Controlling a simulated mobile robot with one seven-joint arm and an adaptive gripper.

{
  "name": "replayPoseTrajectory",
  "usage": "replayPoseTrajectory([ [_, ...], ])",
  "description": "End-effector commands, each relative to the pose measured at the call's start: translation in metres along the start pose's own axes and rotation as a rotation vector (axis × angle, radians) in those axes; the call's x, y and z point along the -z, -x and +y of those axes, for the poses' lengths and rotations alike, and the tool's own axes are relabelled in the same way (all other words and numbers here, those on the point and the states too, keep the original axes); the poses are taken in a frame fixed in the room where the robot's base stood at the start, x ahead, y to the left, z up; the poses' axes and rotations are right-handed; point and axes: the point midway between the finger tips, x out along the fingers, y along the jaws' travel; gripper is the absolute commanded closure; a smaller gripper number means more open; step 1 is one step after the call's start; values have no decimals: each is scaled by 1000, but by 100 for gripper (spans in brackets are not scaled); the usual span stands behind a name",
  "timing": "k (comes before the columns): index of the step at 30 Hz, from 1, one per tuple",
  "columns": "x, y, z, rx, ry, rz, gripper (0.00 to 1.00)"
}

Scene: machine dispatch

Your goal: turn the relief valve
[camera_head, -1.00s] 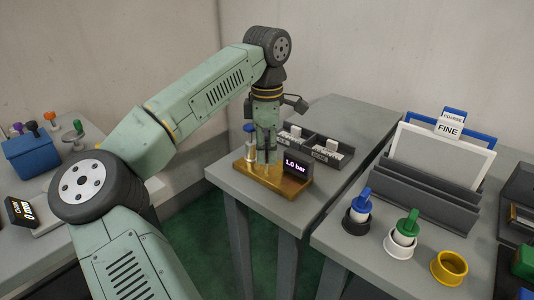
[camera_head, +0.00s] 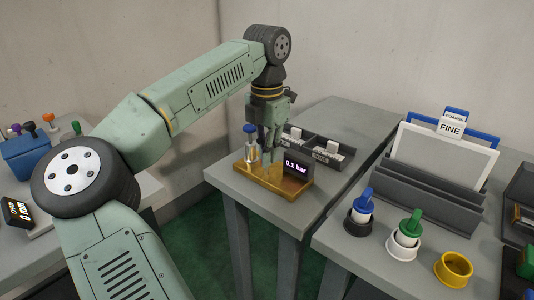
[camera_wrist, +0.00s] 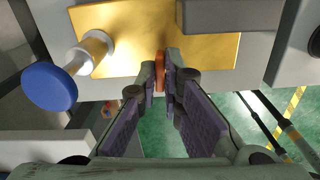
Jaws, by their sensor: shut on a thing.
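The relief valve appears as a thin orange handle (camera_wrist: 160,62) at the front edge of a brass plate (camera_wrist: 215,58) in the wrist view. My gripper (camera_wrist: 161,82) is shut on this orange handle, one finger on each side. In the head view my gripper (camera_head: 270,160) points down over the brass plate (camera_head: 285,188), and its fingers hide the handle. A display (camera_head: 297,167) on the plate reads 0.1 bar. A blue-capped post (camera_head: 250,130) stands left of my gripper; its blue cap (camera_wrist: 50,87) is also in the wrist view, apart from my fingers.
A dark bin with small pale parts (camera_head: 325,152) sits behind the plate. On the right table are a blue plug (camera_head: 364,199), a green plug (camera_head: 409,226), a yellow ring (camera_head: 453,268) and a rack (camera_head: 430,185). The back of the middle table is clear.

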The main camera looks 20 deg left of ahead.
Motion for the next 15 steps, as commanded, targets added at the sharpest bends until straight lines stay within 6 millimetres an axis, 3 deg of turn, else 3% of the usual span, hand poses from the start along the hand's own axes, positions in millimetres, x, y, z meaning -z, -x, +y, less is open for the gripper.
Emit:
replayPoseTrajectory([
  [15,1,0,0,0,107,2,100],
])
